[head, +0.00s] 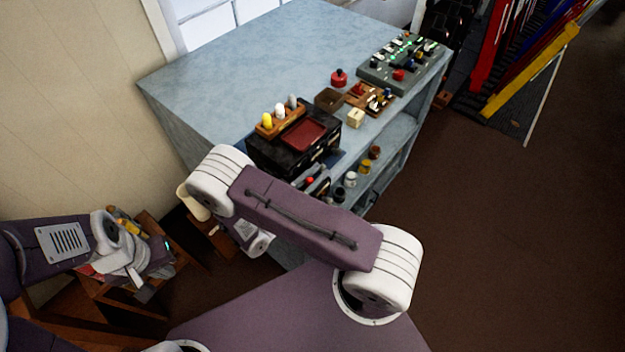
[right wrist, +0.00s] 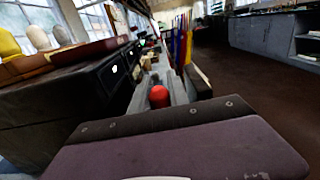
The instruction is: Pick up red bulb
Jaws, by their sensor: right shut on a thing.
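The red bulb (right wrist: 158,97) sits between the grey fingers of my right gripper (right wrist: 160,88) in the right wrist view. In the head view the bulb (head: 310,181) is a small red spot at that gripper (head: 317,184), in front of the black box and above the shelf's jars. My right gripper is shut on the bulb; my forearm crosses in front of part of this area. My left gripper (head: 150,284) is at the lower left, over a small wooden stand; its fingers are too unclear to judge.
A black box (head: 262,155) with a red top panel (head: 303,135) stands at the blue-grey bench's (head: 230,75) front edge. A wooden holder (head: 270,128) on it carries yellow, white and grey bulbs. A grey switch panel (head: 375,75) stands farther right. Jars (head: 350,179) fill the shelf below.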

